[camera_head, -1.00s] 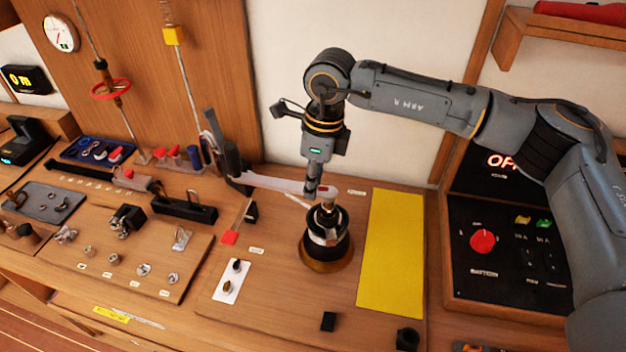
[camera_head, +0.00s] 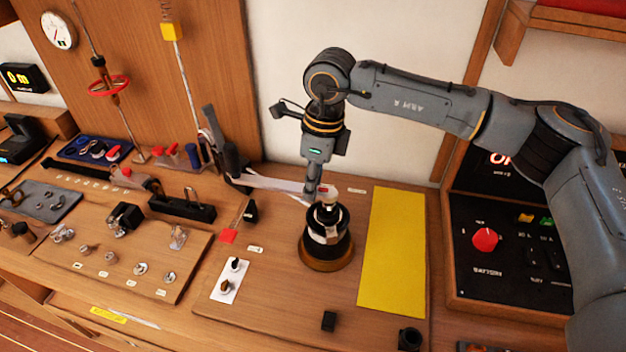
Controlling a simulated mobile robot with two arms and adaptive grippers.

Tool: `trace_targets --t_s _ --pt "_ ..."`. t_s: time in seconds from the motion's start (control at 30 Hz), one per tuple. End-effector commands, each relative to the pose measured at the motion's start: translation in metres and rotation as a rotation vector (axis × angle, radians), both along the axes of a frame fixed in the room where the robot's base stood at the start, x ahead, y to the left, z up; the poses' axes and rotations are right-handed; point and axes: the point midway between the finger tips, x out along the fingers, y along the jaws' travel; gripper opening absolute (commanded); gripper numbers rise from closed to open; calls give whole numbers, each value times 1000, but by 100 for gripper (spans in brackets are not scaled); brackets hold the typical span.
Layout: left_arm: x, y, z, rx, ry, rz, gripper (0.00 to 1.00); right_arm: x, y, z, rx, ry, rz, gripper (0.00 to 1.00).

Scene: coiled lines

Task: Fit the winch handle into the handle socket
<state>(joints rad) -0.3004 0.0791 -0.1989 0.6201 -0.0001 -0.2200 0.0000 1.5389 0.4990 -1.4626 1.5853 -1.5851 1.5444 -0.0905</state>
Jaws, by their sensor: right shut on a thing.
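The winch handle is a pale metal bar (camera_head: 270,183) with a dark upright grip (camera_head: 231,160) at its left end. My right gripper (camera_head: 313,190) is shut on the bar near its right end, just above a black winch drum (camera_head: 326,239) with a brass base. A light metal piece (camera_head: 329,197) shows at the top of the drum, close beside the gripper. The handle socket itself cannot be made out clearly, and I cannot tell whether the handle touches the drum. My left gripper is not in view.
A yellow mat (camera_head: 393,255) lies right of the drum, with a switch panel (camera_head: 505,255) beyond. A small black cup (camera_head: 409,339) and a black block (camera_head: 329,321) are at the front. A board with small fittings (camera_head: 125,270) lies left. The yellow mat is clear.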

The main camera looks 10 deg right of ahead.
Motion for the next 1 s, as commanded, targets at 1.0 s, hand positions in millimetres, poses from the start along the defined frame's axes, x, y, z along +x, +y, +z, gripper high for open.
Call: trace_targets --t_s 1.0 --pt "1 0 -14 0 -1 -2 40 -1 0 -17 1 2 0 39"
